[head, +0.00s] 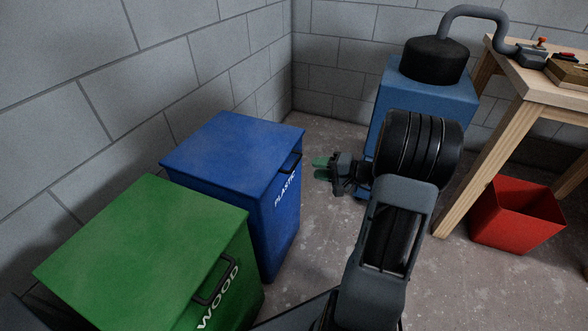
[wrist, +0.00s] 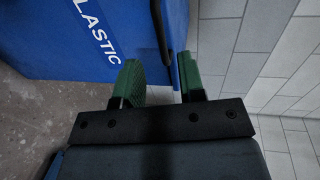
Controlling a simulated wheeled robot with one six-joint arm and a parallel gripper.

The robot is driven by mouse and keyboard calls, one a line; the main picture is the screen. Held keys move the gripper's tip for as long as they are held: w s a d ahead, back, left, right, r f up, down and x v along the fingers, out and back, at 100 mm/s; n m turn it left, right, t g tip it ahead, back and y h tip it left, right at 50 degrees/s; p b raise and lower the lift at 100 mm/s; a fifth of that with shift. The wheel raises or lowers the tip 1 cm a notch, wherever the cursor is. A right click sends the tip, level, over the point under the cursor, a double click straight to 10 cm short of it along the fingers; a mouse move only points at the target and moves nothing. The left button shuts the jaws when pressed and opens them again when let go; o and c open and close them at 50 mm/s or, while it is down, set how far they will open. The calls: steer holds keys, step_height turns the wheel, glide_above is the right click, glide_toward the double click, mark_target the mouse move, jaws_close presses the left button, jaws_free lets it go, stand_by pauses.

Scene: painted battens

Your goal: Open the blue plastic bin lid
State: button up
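The blue plastic bin (head: 277,225) stands by the wall, with white "PLASTIC" lettering on its front. Its flat blue lid (head: 232,148) is closed. A black bar handle (head: 291,163) sits at the lid's front edge. My gripper (head: 319,167) is to the right of the handle, a short gap away, pointing at the bin. In the wrist view my gripper (wrist: 160,62) is open and empty, its two green fingers apart. The black handle (wrist: 161,32) shows ahead, roughly in line with the gap between the fingers. The blue bin front (wrist: 80,40) fills the upper left there.
A green wood bin (head: 150,250) with a closed lid stands beside the blue bin, nearer me. A blue cabinet with a black drum (head: 432,62) stands behind my arm. A red bin (head: 517,213) sits by a wooden workbench (head: 480,150). Bare floor lies before the blue bin.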

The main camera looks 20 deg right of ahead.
mark_target(295, 164)
steer(key=b+x, duration=0.1)
steer(key=x, duration=0.7)
steer(key=shift+w+a+b, duration=0.15)
steer(key=shift+w+b, duration=0.05)
steer(key=shift+b, duration=0.1)
steer(key=shift+c, duration=0.3)
jaws_close()
